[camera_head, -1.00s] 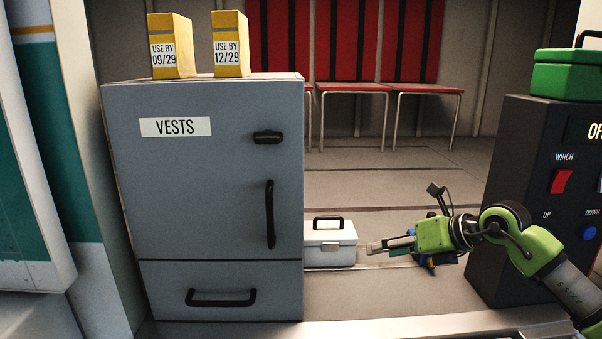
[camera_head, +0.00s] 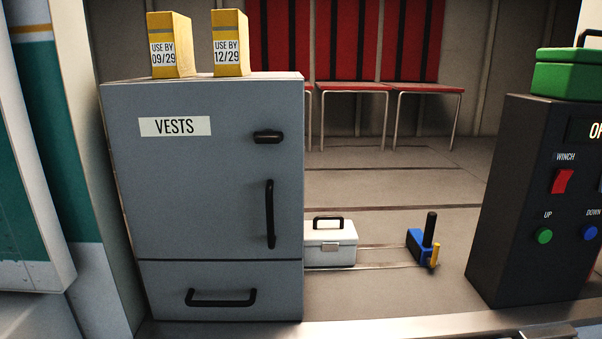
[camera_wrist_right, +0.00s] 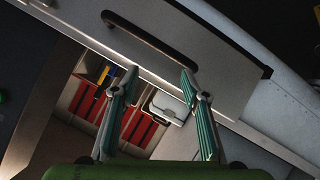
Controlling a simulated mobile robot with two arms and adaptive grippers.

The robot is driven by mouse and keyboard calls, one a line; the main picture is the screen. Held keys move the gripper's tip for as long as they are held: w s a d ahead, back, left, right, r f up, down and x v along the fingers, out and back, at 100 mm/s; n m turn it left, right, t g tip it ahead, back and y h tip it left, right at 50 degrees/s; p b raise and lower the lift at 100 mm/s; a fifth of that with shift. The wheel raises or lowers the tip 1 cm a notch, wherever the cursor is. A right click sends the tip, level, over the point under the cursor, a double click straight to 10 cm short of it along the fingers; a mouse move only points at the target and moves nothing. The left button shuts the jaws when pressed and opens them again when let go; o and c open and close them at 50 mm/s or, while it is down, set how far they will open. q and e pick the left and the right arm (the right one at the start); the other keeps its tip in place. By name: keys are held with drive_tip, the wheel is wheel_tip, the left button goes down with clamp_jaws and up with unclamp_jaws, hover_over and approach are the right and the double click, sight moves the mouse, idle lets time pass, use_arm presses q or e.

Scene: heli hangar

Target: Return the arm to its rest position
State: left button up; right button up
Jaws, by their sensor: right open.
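My right arm is out of the head view. My right gripper (camera_wrist_right: 156,82) shows in the right wrist view, with its two green-grey fingers spread apart and nothing between them. Beyond the fingers is a pale panel (camera_wrist_right: 225,62) with a long black handle (camera_wrist_right: 150,38); I cannot tell whether the fingers are close to it. My left gripper is in neither view.
A grey vests cabinet (camera_head: 210,200), doors shut, carries two yellow boxes (camera_head: 170,45) (camera_head: 231,43). A white case (camera_head: 330,243) and a blue object with a black handle (camera_head: 420,245) are on the floor. A dark winch console (camera_head: 520,200) bears a green box (camera_head: 568,75).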

drive_tip(key=s+a+f+m+g+y, duration=0.1)
drive_tip(key=s+f+g, duration=0.4)
drive_tip(key=s, duration=0.6)
drive_tip(key=s+a+f+m+g+y, duration=0.15)
drive_tip(key=s+f+g, duration=0.25)
drive_tip(key=s+f, duration=0.55)
drive_tip(key=s+f+g, duration=0.1)
drive_tip(key=s+f, duration=0.1)
drive_tip(key=f, duration=1)
drive_tip(key=s+f, duration=0.2)
drive_tip(key=f, duration=1)
drive_tip(key=s+d+f+g, duration=0.1)
drive_tip(key=s+d+f, duration=0.1)
drive_tip(key=s+f, duration=1.4)
drive_tip(key=shift+s+d+n, duration=0.35)
drive_tip(key=shift+h, duration=0.25)
